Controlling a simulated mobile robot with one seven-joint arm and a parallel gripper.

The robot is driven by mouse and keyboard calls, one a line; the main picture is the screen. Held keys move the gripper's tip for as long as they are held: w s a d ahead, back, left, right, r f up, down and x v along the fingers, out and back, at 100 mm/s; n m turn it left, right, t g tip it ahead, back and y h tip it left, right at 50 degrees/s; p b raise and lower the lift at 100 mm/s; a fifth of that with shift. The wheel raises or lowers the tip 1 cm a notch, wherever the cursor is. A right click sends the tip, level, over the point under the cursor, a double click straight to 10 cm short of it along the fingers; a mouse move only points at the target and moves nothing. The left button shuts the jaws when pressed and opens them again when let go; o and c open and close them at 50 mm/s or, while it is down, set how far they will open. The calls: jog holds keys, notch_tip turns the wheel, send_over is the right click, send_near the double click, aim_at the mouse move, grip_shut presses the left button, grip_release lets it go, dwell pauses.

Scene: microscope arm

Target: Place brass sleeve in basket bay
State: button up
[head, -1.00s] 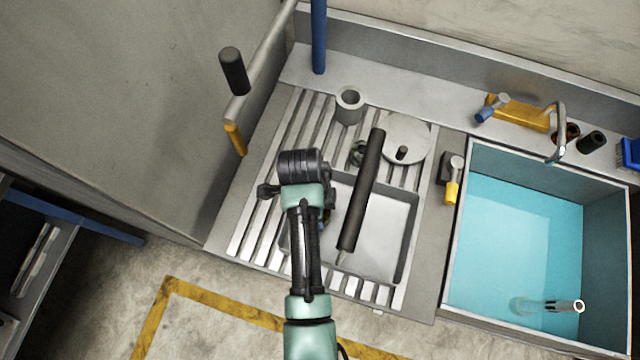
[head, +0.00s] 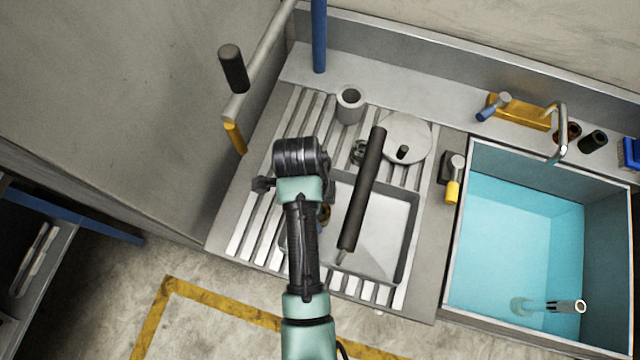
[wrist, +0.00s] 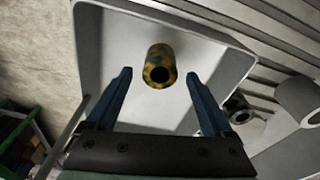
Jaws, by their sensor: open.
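The brass sleeve (wrist: 160,67), a short hollow cylinder with mottled yellow and dark green patches, is inside a pale metal tray (wrist: 95,48) in the wrist view. Its open end faces the camera. My gripper (wrist: 159,79) is open, with its two blue fingers on either side of the sleeve in the picture; no contact shows. In the head view my arm hides the fingers and most of the sleeve; a small brown patch beside my wrist may be part of it. The tray (head: 402,262) also shows there. I cannot identify a basket bay in either view.
A dark rod (head: 363,190) extends over the tray. A grey cup (head: 350,105), a small dark ring (wrist: 238,108) and a round lid (head: 408,128) are on the ribbed drainboard (head: 262,215). A water-filled sink (head: 515,240) is at right.

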notch_tip(320, 180, up, 9)
jog(key=a+p, duration=0.1)
jog(key=p, duration=0.1)
jog(key=shift+r+p, duration=0.15)
jog(key=shift+p, duration=0.15)
jog(key=shift+w, duration=0.1)
